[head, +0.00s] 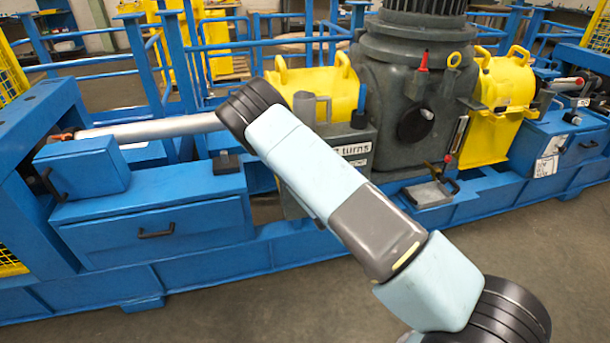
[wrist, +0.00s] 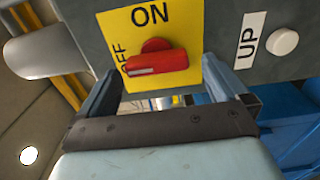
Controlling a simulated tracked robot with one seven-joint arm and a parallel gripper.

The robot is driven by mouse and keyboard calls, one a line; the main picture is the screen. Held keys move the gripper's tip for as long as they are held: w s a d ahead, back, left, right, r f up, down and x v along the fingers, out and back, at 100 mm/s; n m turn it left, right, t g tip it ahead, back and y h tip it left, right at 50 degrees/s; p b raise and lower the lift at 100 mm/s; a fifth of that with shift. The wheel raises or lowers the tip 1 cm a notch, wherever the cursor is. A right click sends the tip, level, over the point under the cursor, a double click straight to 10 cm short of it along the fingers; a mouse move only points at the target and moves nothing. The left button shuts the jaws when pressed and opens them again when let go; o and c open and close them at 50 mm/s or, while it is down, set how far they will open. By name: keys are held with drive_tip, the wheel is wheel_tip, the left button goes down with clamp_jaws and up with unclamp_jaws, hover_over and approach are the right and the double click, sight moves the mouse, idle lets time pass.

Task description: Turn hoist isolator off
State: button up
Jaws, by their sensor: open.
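The hoist isolator shows in the wrist view as a red handle (wrist: 157,62) on a yellow plate (wrist: 190,20). The plate reads ON at the top and OFF, turned sideways, at the left. The handle lies nearly level, slightly tilted, with its white mark at the left end near OFF. My gripper (wrist: 162,78) is open, with one finger left and one right of the handle at the plate's lower edge. I cannot tell whether either finger touches the handle. In the head view I cannot make out the isolator or the gripper; my arm crosses the picture.
Right of the plate are an UP label (wrist: 249,40) and a white round button (wrist: 282,42) on the same grey panel. The head view shows a grey gear housing (head: 405,95), yellow covers (head: 505,95) and a blue drawer box (head: 150,230). Open floor lies in front.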

drive_tip(key=v, duration=1.2)
drive_tip(key=shift+s, duration=0.3)
drive_tip(key=w+d+r+m+g+h, duration=0.2)
drive_tip(key=d+r+m+g, duration=0.15)
drive_tip(key=r+m, duration=0.45)
drive_tip(key=w+d+r+m+g+h, duration=0.25)
drive_tip(key=d+r+m, duration=0.2)
drive_tip(key=r, duration=0.45)
drive_tip(key=s+d+r+m+g, duration=0.1)
drive_tip(key=s+d+r+m, duration=0.2)
drive_tip(key=s+r, duration=0.35)
drive_tip(key=s+d+r+m+g, duration=0.1)
drive_tip(key=s+d+r+m, duration=0.1)
drive_tip(key=s+r, duration=0.4)
drive_tip(key=s+d+r+m+g, duration=0.2)
drive_tip(key=s+d+r, duration=0.2)
drive_tip(key=s, duration=0.9)
drive_tip(key=s+d+r+m+g, duration=0.1)
drive_tip(key=s+d+r+m, duration=0.1)
drive_tip(key=s+r, duration=0.7)
drive_tip(key=shift+s+d+g, duration=0.4)
drive_tip(key=shift+s+d, duration=0.15)
drive_tip(key=shift+s, duration=0.2)
drive_tip(key=shift+h, duration=0.25)
